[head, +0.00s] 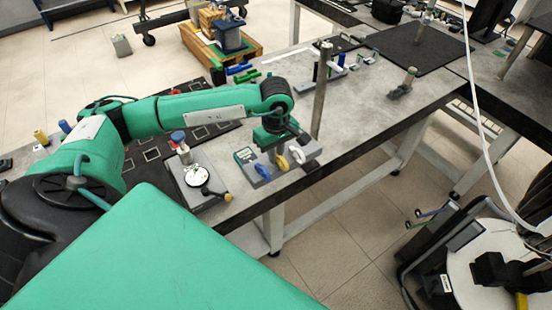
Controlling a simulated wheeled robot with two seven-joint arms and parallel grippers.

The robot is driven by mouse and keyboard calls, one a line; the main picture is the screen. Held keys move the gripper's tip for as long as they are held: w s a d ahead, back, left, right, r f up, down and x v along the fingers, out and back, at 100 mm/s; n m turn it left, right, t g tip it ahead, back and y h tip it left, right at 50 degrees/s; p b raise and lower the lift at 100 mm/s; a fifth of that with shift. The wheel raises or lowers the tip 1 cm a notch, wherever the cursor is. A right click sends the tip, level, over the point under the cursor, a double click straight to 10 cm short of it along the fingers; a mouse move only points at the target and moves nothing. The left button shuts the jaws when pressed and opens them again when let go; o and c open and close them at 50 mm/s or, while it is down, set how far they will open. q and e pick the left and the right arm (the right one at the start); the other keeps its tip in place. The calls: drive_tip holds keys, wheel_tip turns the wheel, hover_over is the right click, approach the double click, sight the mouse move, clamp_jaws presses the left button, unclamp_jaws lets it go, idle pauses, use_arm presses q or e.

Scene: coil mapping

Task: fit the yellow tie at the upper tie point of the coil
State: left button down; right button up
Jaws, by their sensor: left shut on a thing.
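The yellow tie (282,163) is a small yellow piece at the small grey holder near the table's front edge. A blue piece (262,170) is to its left and a white piece (297,154) to its right. My left gripper (277,152) reaches in from the left, points down over the holder, and is shut at the yellow tie. Its fingertips are small and partly hidden by the wrist. I cannot pick out the coil or its upper tie point with certainty. My right gripper is not in view.
An upright metal post (321,90) stands just right of my left wrist. A dial device (197,176) with a yellow-ended handle sits left of the holder. A black mat (415,47) lies farther back. The grey tabletop (365,100) right of the post is mostly clear.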

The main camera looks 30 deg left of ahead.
use_arm(q)
drive_tip(key=shift+r, duration=0.8)
drive_tip(key=shift+r+p, duration=0.5)
drive_tip(key=shift+r, duration=1.15)
